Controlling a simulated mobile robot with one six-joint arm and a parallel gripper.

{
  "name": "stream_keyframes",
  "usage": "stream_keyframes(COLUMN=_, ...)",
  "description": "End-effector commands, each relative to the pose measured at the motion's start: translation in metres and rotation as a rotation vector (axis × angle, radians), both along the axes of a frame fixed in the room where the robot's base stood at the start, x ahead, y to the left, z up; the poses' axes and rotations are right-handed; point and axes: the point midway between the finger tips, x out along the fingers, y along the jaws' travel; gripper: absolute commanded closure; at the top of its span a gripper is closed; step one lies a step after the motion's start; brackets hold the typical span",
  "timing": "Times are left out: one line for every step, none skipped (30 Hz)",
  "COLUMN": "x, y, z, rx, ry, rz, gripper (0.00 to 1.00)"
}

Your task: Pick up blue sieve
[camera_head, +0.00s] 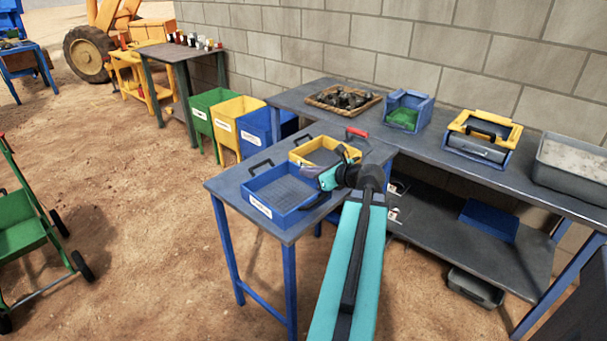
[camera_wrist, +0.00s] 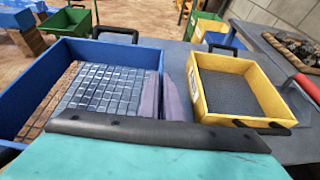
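The blue sieve (camera_head: 268,209) rests on the near grey table, a shallow blue box with a mesh floor, a white label on its front and a black handle at its far-left end. In the wrist view the blue sieve (camera_wrist: 90,50) fills the left side, its grid floor showing. My gripper (camera_head: 318,174) is at the sieve's right side, close to the yellow sieve. Its two pale purple fingers (camera_wrist: 160,98) show close together over the blue sieve's right wall. I cannot tell whether they touch the wall or have it between them.
A yellow sieve (camera_head: 322,146) stands just right of and behind the blue one, also in the wrist view (camera_wrist: 238,68). A red-handled tool (camera_head: 356,132) lies behind it. Green, yellow and blue bins (camera_head: 239,108) stand beyond the table. A long bench (camera_head: 455,168) against the wall holds several boxes.

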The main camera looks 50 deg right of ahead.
Motion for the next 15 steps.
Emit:
stream_keyframes(x=-0.001, y=0.0, z=-0.003, rx=-0.001, ry=-0.004, rz=-0.001, gripper=1.0)
stream_keyframes(x=-0.002, y=0.0, z=-0.003, rx=0.0, ry=-0.004, rz=-0.001, gripper=1.0)
stream_keyframes(x=-0.003, y=0.001, z=-0.003, rx=0.0, ry=-0.003, rz=-0.001, gripper=1.0)
stream_keyframes(x=-0.004, y=0.001, z=-0.003, rx=0.0, ry=-0.003, rz=0.0, gripper=1.0)
stream_keyframes(x=-0.005, y=0.001, z=-0.003, rx=0.0, ry=-0.003, rz=0.0, gripper=1.0)
stream_keyframes(x=-0.006, y=0.002, z=-0.003, rx=-0.001, ry=-0.003, rz=-0.001, gripper=1.0)
stream_keyframes(x=-0.007, y=0.002, z=-0.003, rx=-0.001, ry=-0.003, rz=-0.001, gripper=1.0)
stream_keyframes(x=-0.008, y=0.002, z=-0.003, rx=0.0, ry=-0.003, rz=-0.001, gripper=1.0)
stream_keyframes(x=-0.009, y=0.003, z=-0.003, rx=0.0, ry=-0.004, rz=-0.001, gripper=1.0)
stream_keyframes(x=-0.01, y=0.003, z=-0.003, rx=0.0, ry=-0.004, rz=-0.001, gripper=1.0)
stream_keyframes(x=-0.011, y=0.004, z=-0.002, rx=-0.001, ry=-0.004, rz=-0.001, gripper=1.0)
stream_keyframes(x=-0.012, y=0.005, z=-0.003, rx=0.0, ry=-0.003, rz=0.0, gripper=1.0)
stream_keyframes(x=-0.013, y=0.005, z=-0.003, rx=0.0, ry=-0.003, rz=0.0, gripper=1.0)
stream_keyframes(x=-0.014, y=0.006, z=-0.002, rx=0.0, ry=-0.004, rz=-0.001, gripper=1.0)
stream_keyframes(x=-0.015, y=0.006, z=-0.002, rx=0.0, ry=-0.004, rz=-0.001, gripper=1.0)
